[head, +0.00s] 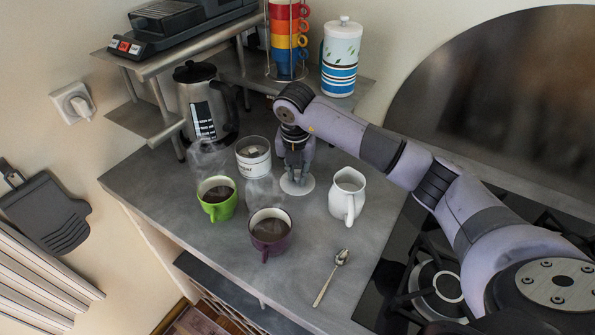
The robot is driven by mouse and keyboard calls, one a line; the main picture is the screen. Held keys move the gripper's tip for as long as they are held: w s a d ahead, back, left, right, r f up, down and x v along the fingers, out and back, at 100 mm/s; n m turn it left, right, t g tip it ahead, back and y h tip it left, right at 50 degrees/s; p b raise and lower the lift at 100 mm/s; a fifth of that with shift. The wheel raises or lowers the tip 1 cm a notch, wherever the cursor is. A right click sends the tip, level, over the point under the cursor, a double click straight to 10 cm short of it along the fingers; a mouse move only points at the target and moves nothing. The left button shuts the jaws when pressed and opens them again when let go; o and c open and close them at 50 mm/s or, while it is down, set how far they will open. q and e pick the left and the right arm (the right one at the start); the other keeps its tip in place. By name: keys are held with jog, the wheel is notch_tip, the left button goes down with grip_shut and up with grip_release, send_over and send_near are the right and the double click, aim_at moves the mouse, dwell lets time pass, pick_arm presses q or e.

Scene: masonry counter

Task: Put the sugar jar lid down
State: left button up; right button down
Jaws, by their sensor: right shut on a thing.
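The sugar jar (254,160) is a small white pot with dark lettering. It stands open on the grey counter, with pale and dark contents showing inside. My right gripper (297,175) points straight down just right of the jar. It is shut on the sugar jar lid (289,188), a white round disc. The lid is level, at or just above the counter top; I cannot tell whether it touches. The fingers hide the lid's middle and knob. My left gripper is not in view.
A green cup (217,199), a purple cup (270,232) and a white pitcher (347,196) stand close around. A spoon (331,276) lies in front. A steel kettle (205,105) and a striped canister (340,62) stand behind. A hob (398,262) is at right.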

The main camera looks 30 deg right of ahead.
aim_at(296, 186)
jog(key=c, duration=1.6)
grip_release()
jog(key=shift+o, duration=0.2)
jog(key=shift+r, duration=0.5)
notch_tip(296, 186, up, 11)
jog(key=s+a+b, duration=0.1)
jog(key=shift+s, duration=0.25)
jog(key=shift+r, duration=0.15)
